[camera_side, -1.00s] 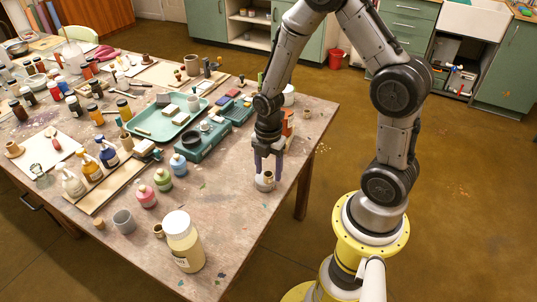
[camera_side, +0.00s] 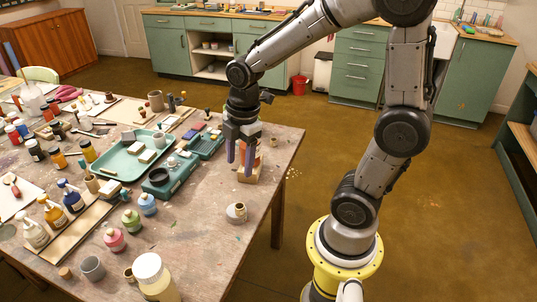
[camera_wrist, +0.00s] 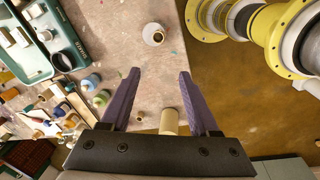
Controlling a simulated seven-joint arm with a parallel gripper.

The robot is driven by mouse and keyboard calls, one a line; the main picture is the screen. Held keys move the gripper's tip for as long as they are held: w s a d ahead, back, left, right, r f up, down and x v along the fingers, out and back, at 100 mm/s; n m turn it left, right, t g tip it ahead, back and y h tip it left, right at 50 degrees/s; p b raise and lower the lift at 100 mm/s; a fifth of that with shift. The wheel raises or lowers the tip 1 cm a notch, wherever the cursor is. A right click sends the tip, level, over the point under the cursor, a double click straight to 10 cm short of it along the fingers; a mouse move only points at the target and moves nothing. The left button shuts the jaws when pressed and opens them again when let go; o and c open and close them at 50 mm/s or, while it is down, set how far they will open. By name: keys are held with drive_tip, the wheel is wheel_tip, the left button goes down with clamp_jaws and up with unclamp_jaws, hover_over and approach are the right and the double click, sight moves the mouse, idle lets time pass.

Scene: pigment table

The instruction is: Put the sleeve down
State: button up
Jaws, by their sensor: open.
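A pale, round, collar-like piece (camera_side: 236,213), which I take for the sleeve, stands on the bare right part of the table near its edge. A small tan ring shows at its top right; I cannot tell whether it is inside it or beside it. The piece also shows in the wrist view (camera_wrist: 152,35), beyond my fingertips. My gripper (camera_side: 239,161) is open and raised above the table, up and behind the piece in the side view. In the wrist view my two purple fingers (camera_wrist: 158,74) are wide apart with nothing held between them.
A wooden block with an orange part (camera_side: 250,173) stands just behind my fingers. A teal tray (camera_side: 118,162), paint bottles (camera_side: 147,204) and a large cream jar (camera_side: 153,272) stand to the left. The table around the pale piece is clear.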

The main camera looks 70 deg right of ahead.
drive_tip(key=s+a+r+m+t, duration=0.4)
drive_tip(key=s+r+m, duration=0.4)
drive_tip(key=m, duration=0.5)
drive_tip(key=s, duration=0.2)
drive_tip(key=shift+s+a, duration=0.2)
drive_tip(key=shift+s, duration=0.2)
drive_tip(key=shift+r, duration=0.1)
drive_tip(key=shift+o, duration=0.7)
drive_tip(key=shift+m, duration=0.4)
